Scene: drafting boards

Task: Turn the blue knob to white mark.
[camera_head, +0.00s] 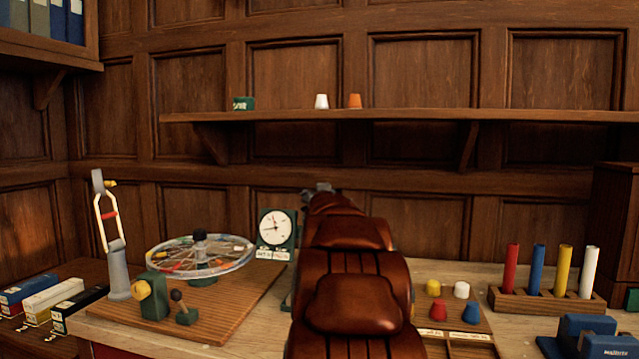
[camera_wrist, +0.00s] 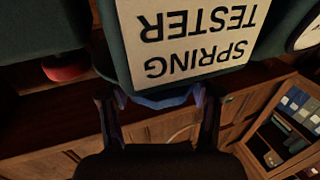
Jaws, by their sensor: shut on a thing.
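The blue knob (camera_wrist: 160,101) shows as a blue edge between my fingers in the wrist view, just below a dark green body (camera_wrist: 108,38) with an upside-down "SPRING TESTER" label (camera_wrist: 200,32). My gripper (camera_wrist: 160,108) is shut on the knob, one finger on each side. Most of the knob is hidden by the gripper and the body. I cannot make out the white mark or where the knob points. In the head view my brown arm covers the knob.
A dial gauge (camera_head: 276,228) stands left of my arm, near a wheel (camera_head: 201,256) on a wooden board. Right of my arm are coloured pegs (camera_head: 464,290) and a rack of coloured tubes (camera_head: 546,300). A red round part (camera_wrist: 66,69) sits beside the tester.

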